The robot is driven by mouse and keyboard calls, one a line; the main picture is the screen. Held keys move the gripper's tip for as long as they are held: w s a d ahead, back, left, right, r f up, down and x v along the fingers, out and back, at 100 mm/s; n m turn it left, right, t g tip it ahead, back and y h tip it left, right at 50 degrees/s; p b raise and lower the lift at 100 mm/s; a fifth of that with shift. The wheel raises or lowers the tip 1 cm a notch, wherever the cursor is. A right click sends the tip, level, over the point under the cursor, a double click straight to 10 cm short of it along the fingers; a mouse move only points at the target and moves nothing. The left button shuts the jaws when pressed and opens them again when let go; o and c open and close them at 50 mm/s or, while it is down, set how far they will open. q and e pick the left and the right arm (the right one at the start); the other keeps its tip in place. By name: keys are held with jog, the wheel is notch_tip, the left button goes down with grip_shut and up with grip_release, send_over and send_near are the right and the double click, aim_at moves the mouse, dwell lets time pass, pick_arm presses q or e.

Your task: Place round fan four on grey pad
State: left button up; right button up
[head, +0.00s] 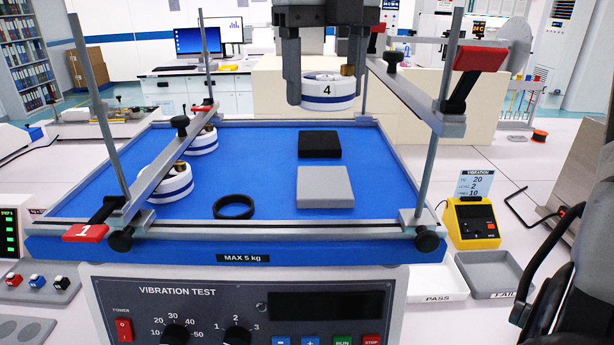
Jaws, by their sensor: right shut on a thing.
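Round fan four (328,98) is white with a dark blue band and a "4" on top. My right gripper (324,82) is shut on it, one finger at each side, and holds it in the air above the far part of the blue plate. The grey pad (325,187) is a flat square on the blue plate (256,172), bare on top, nearer than the fan and below it in the picture.
A black pad (319,144) lies just behind the grey pad. A black ring (233,207) lies to its left. Two more round fans (172,186) (203,142) sit under the left clamp bar (160,173). The right clamp bar (415,98) and upright rods flank the plate.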

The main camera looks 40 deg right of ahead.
send_over(324, 181)
notch_tip(324, 181, down, 6)
jog(key=shift+f, duration=2.25)
jog(key=shift+f, duration=0.15)
jog(key=o, duration=1)
jog(key=shift+o, duration=0.2)
notch_tip(324, 181, up, 12)
jog(key=shift+r+p, duration=0.2)
jog(key=shift+p, duration=0.1)
